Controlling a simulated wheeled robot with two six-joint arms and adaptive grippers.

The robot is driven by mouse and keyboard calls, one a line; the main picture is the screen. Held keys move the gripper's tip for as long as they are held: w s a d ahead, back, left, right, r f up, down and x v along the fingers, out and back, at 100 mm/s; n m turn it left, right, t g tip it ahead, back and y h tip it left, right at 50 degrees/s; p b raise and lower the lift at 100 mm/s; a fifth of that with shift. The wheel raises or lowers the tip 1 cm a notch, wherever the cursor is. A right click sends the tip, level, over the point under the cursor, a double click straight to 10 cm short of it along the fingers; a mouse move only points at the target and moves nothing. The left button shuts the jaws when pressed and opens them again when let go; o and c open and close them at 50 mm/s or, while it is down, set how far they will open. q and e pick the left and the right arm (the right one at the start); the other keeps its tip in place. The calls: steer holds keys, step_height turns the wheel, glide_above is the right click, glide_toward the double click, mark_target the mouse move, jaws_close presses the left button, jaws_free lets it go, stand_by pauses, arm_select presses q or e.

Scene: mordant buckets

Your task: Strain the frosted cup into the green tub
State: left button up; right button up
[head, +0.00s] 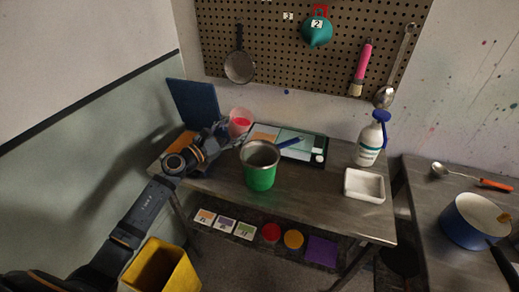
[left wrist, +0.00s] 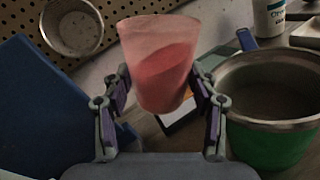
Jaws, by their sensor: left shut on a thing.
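The frosted cup (head: 240,118) is pinkish and translucent, with red contents showing through its wall. My left gripper (head: 225,128) is shut around the cup's sides; the left wrist view shows the cup (left wrist: 158,62) between both fingers (left wrist: 163,95). The green tub (head: 261,174) stands upright on the table, with a steel-coloured rim and inside. It also shows at the right of the left wrist view (left wrist: 268,145). The cup is behind and left of the tub, apart from it. A strainer (head: 239,68) hangs on the pegboard. My right gripper is out of view.
A tablet with a blue pen (head: 289,143) lies behind the tub. A white spray bottle (head: 370,140) and a white tray (head: 364,185) are to the right. A dark blue panel (head: 194,103) stands at the left. The front right tabletop is clear.

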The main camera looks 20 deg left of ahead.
arm_select(q)
steer(key=shift+d+r+m, duration=0.2)
steer(key=shift+r+m, duration=0.3)
steer(key=shift+r, duration=0.05)
steer(key=shift+f, duration=0.15)
steer(key=shift+s+d, duration=0.1)
steer(key=shift+s, duration=0.1)
steer(key=shift+s+d+f+m+b, duration=0.1)
steer(key=shift+d+f+m+b, duration=0.2)
steer(key=shift+m+b, duration=0.55)
steer(key=shift+s+d+r+m, duration=0.15)
steer(key=shift+r+m, duration=0.3)
steer(key=shift+m, duration=0.2)
steer(key=shift+r+m+h+b, duration=0.4)
steer(key=shift+r+m+b, duration=0.2)
steer(key=shift+m+b, duration=0.45)
stand_by(0.6)
steer(key=shift+f+m+h+b, duration=0.15)
steer(key=shift+f+m+b, duration=0.05)
steer(key=shift+m+b, duration=0.65)
steer(key=shift+f+m+h+b, duration=0.15)
steer(key=shift+f+m+b, duration=0.05)
steer(key=shift+m+b, duration=0.55)
stand_by(2.3)
